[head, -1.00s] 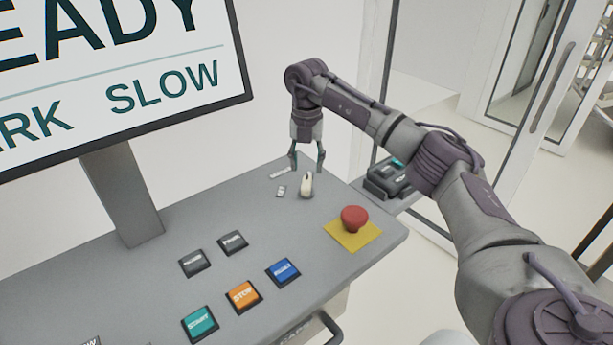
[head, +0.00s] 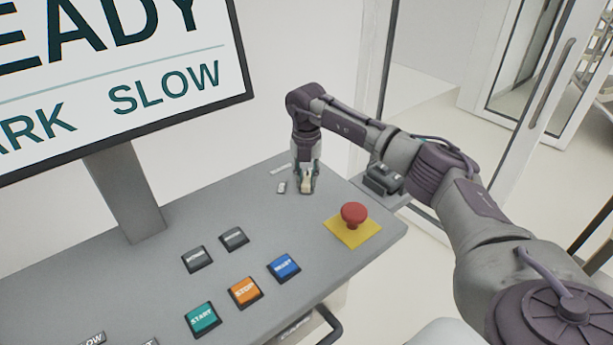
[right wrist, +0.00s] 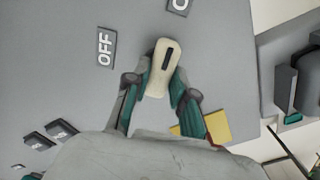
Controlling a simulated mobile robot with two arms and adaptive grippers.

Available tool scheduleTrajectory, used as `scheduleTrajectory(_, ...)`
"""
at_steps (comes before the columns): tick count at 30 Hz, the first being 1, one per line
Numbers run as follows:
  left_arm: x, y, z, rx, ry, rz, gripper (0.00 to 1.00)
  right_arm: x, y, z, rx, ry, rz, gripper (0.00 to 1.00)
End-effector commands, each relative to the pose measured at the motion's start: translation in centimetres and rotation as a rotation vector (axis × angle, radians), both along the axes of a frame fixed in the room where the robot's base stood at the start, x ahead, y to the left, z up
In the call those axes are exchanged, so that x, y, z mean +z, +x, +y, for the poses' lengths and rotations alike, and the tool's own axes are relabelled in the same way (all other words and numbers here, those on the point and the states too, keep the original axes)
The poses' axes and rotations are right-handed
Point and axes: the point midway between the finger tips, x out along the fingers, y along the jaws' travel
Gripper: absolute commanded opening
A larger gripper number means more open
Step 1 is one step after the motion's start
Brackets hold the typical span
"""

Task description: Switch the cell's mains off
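The mains switch is a cream rotary knob (head: 306,183) near the far end of the grey console top. In the right wrist view the knob (right wrist: 160,72) has a dark pointer line directed up and slightly right, toward a partly cut-off label starting with O (right wrist: 180,4). The OFF label (right wrist: 105,47) is to the knob's left. My right gripper (head: 306,187) points down with one finger on each side of the knob. The fingers appear closed against its sides, as in the right wrist view (right wrist: 160,82). My left gripper is not in view.
A red mushroom button (head: 353,214) on a yellow plate (head: 350,236) stands close by, right and nearer. Several push buttons, including orange STOP (head: 244,292) and green START (head: 202,319), lie nearer. A large screen (head: 110,70) rises at left. A dark device (head: 381,180) is beyond the console's right edge.

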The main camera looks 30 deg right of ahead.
Motion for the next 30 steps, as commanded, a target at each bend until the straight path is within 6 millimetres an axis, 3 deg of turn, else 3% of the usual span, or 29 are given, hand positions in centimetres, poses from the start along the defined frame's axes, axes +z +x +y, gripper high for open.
scheduleTrajectory(14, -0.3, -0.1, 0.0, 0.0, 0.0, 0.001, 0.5, 0.0, 0.0, 0.0, 0.072, 0.001, -0.001, 0.0)
scheduleTrajectory(30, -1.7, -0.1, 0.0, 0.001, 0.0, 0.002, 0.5, 0.0, 0.1, 0.0, 0.526, -0.001, -0.002, 0.0)
